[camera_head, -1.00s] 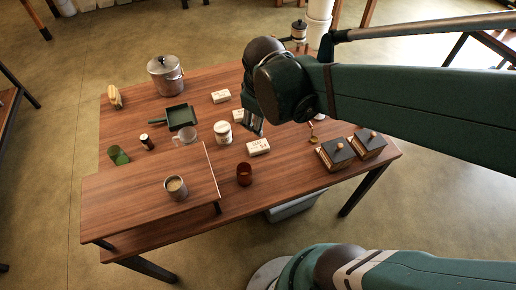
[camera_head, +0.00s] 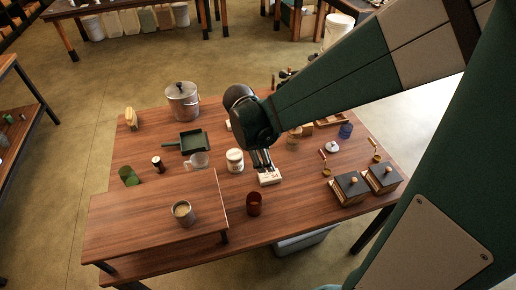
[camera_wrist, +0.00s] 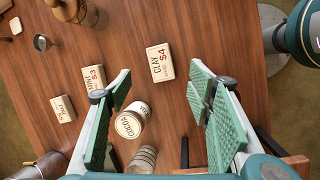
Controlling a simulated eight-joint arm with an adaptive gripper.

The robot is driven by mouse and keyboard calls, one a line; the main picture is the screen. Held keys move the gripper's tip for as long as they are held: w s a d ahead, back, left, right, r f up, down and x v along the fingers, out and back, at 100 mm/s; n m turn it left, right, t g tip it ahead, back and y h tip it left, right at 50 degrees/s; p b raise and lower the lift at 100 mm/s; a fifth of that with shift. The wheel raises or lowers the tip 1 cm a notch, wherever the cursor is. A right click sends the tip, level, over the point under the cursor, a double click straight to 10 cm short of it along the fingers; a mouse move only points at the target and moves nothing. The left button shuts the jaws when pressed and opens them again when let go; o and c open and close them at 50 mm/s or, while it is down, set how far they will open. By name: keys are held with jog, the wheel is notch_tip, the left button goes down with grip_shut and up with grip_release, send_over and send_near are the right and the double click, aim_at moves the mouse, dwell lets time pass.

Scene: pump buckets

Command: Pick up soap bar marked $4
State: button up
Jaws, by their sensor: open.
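The soap bar marked $4 (camera_wrist: 160,63) is a cream block labelled CLAY and lies flat on the wooden table (camera_wrist: 165,22). In the wrist view it sits ahead of and between the green pads of my open, empty gripper (camera_wrist: 161,80). In the head view the same bar (camera_head: 269,179) lies right below the fingertips of my gripper (camera_head: 262,161). I cannot tell how much height separates them. A MINT bar marked $3 (camera_wrist: 95,78) and another small bar (camera_wrist: 62,108) lie to its left in the wrist view.
A cocoa jar (camera_head: 235,160) stands close left of the $4 bar. A red cup (camera_head: 254,204) stands in front of it, and two lidded boxes (camera_head: 350,188) (camera_head: 383,178) stand to the right. A raised shelf with a mug (camera_head: 183,212) is at front left.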

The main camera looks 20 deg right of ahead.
aim_at(269, 175)
jog(key=f+n, duration=0.1)
jog(key=f, duration=0.1)
jog(key=w+f+n, duration=0.1)
jog(key=f, duration=0.1)
jog(key=w+f+n+g+h, duration=0.1)
jog(key=f, duration=0.2)
jog(key=shift+a+f+b, duration=0.1)
jog(key=shift+a+b, duration=0.3)
jog(key=shift+f, duration=0.1)
jog(key=shift+x, duration=1.2)
jog(key=shift+d+f+b, duration=0.1)
jog(key=shift+b, duration=0.2)
jog(key=shift+b+x, duration=0.65)
jog(key=shift+x, duration=1.85)
jog(key=c, duration=1)
